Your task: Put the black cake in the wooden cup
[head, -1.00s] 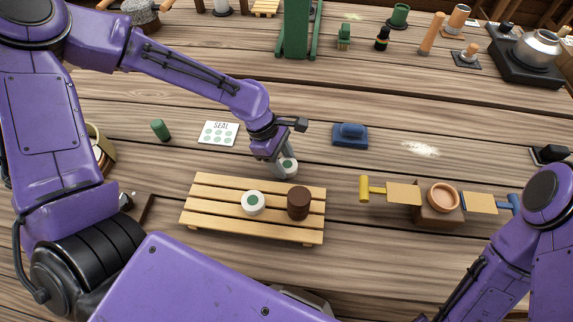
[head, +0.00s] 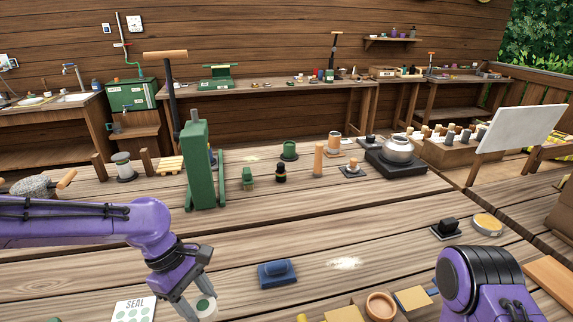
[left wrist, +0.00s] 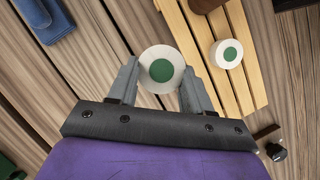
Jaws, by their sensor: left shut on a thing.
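My left gripper (head: 193,309) is shut on a white round cake with a green centre (head: 207,307), held near the table; it also shows between the fingers in the left wrist view (left wrist: 162,68). A dark brown round cake (left wrist: 205,4), the darkest cake I see, is cut off at the top of the left wrist view, on the slatted wooden rack (left wrist: 243,88). A second white cake with a green centre (left wrist: 227,54) lies beside it. A round brown wooden cup (head: 381,304) is at the bottom of the head view. My right gripper is out of view.
A SEAL card (head: 133,309) lies left of my left gripper. A blue block (head: 277,273) sits on the table to its right. A green press (head: 198,165) and a silver pot on a black base (head: 397,152) stand farther back.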

